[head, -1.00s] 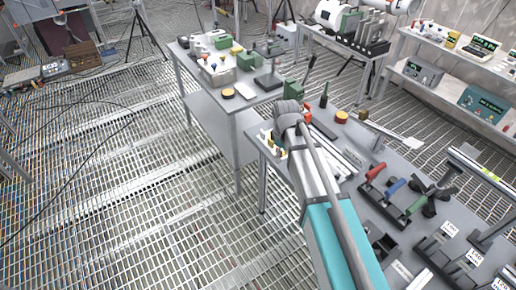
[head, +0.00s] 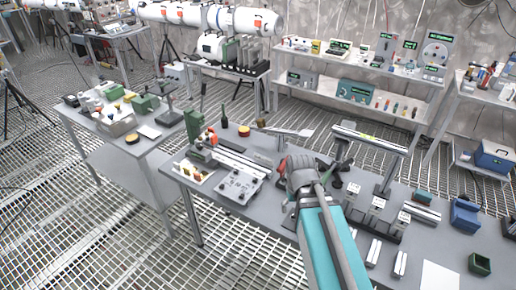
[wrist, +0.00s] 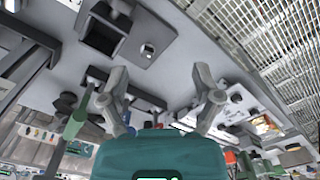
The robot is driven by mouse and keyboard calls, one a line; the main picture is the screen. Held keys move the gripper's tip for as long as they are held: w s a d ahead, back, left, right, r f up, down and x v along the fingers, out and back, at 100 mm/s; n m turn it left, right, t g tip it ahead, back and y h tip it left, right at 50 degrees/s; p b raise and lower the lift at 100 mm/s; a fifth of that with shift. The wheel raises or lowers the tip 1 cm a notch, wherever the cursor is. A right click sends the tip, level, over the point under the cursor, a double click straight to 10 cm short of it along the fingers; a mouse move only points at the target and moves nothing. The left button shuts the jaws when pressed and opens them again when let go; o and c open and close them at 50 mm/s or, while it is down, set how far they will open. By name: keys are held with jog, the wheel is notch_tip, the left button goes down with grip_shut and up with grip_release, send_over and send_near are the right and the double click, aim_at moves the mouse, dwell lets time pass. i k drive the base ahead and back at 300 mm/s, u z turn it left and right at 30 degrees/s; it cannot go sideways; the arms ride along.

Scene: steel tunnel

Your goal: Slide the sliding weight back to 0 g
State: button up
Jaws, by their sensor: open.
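My gripper (wrist: 160,75) shows in the wrist view with its two fingers spread apart and nothing between them. In the head view the gripper itself is hidden behind my arm, which reaches over the near workbench (head: 245,210). I cannot make out the sliding weight or a 0 g mark for certain in either view. A raised grey beam (head: 385,141) with a small yellow-green strip stands on posts at the back of this bench, to the right of my arm. I cannot tell whether it carries the weight.
Stands with white labels (head: 376,203) are right of my arm. A blue vise (head: 465,215) and a green box (head: 479,263) sit at the bench's right end. A grey plate with knobs (head: 240,186) lies left of my arm. A second table (head: 110,125) stands at left.

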aim_at(260, 124)
jog(key=k, duration=1.35)
jog(key=u, duration=0.3)
jog(key=i, duration=1.7)
jog(key=z, duration=0.25)
